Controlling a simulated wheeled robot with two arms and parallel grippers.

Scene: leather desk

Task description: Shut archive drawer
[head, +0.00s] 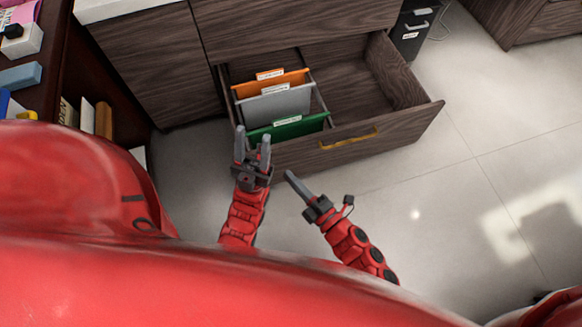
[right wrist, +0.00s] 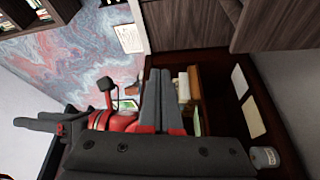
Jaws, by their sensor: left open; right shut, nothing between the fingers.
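The archive drawer (head: 410,118) is dark wood and stands pulled out from the cabinet in the head view. Its front has a gold handle (head: 349,139). Orange (head: 270,82), grey (head: 275,103) and green (head: 288,127) hanging files sit in its left part; the right part is empty. My left gripper (head: 252,139) is open at the left end of the drawer front, overlapping it in the picture; contact cannot be told. My right gripper (head: 289,175) is shut and empty, in front of the drawer front and below the handle in the picture. Its closed fingers show in the right wrist view (right wrist: 160,100).
A wood cabinet door (head: 155,60) stands left of the drawer. A dark shelf (head: 75,80) with books is at the far left. A black cabinet (head: 411,30) stands behind at the right. The tiled floor (head: 480,120) on the right is clear.

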